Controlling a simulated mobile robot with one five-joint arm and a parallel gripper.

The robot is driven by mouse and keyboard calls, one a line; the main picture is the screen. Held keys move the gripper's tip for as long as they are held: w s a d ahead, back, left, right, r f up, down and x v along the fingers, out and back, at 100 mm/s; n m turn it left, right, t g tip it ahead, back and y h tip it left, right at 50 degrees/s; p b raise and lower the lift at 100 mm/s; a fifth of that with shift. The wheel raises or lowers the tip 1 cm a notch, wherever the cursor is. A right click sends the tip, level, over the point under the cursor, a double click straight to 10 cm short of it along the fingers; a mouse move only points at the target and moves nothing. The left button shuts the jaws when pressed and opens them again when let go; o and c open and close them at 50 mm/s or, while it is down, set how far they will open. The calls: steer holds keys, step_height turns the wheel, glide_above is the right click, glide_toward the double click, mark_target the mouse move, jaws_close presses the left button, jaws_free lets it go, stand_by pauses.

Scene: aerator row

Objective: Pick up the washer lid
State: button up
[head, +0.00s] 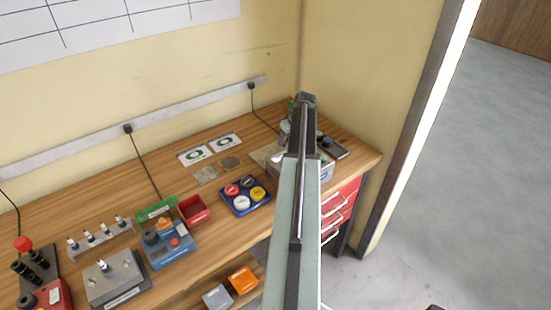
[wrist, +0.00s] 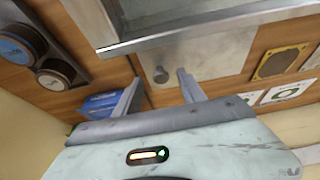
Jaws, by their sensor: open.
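The washer lid (wrist: 215,58) is a flat, pale metal plate lying on the wooden bench, with a small round knob (wrist: 160,75) standing on it. In the head view only part of the lid (head: 261,153) shows, to the left of my arm. My gripper (wrist: 158,77) is open and empty, its two fingers apart with the knob showing between their tips. I cannot tell how far the tips are above the lid. My arm hides much of this spot in the head view.
A metal basin (wrist: 200,25) stands close beside the lid. Round-topped containers (wrist: 55,75) and a blue item (wrist: 100,104) lie to the left in the wrist view. A blue tray with coloured round pieces (head: 245,209) and cards (head: 195,155) are left of my arm.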

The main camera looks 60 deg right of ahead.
steer(key=shift+x, duration=0.9)
steer(key=shift+r, duration=0.2)
jaws_close()
